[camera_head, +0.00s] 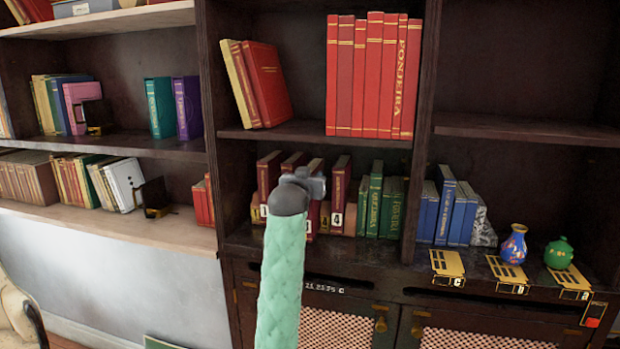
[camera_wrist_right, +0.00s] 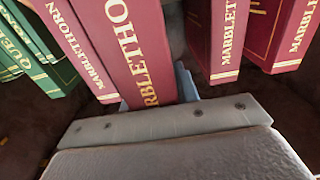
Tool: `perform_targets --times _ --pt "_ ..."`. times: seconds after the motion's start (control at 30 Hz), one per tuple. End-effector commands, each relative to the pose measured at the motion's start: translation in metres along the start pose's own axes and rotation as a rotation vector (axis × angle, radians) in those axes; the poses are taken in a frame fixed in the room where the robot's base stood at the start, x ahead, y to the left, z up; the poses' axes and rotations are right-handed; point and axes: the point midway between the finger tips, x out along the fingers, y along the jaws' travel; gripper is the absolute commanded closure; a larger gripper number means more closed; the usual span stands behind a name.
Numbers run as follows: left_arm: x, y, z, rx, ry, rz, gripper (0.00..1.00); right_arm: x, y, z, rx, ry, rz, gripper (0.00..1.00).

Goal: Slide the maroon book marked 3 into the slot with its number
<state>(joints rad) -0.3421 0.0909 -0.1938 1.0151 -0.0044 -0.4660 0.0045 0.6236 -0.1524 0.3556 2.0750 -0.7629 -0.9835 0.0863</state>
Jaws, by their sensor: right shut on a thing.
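The maroon book (camera_head: 314,212) stands upright in the middle shelf row, partly hidden behind my right gripper (camera_head: 312,184); I cannot read the number on its white label clearly. In the right wrist view, the gripper (camera_wrist_right: 155,97) is shut on this maroon book (camera_wrist_right: 135,40), whose spine sits nearer the camera than its neighbours. A maroon book marked 4 (camera_head: 340,185) stands just right of it. Another marked 1 (camera_head: 267,178) stands to the left, with a further maroon book (camera_head: 292,163) between. A dark gap shows beside the held book in the wrist view. My left gripper is out of view.
Green books (camera_head: 375,200) stand right of the maroon ones, then a divider and blue books (camera_head: 448,205). A blue vase (camera_head: 514,245) and a green pot (camera_head: 559,253) stand on the ledge at right.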

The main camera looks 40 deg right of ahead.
Motion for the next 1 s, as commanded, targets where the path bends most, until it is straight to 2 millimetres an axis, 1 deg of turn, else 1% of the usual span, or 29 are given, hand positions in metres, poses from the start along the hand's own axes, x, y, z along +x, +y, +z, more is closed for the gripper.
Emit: perform_targets --times 1.0 --pt "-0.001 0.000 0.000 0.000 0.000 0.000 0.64 0.019 0.000 -0.002 0.001 0.003 0.000 1.00"
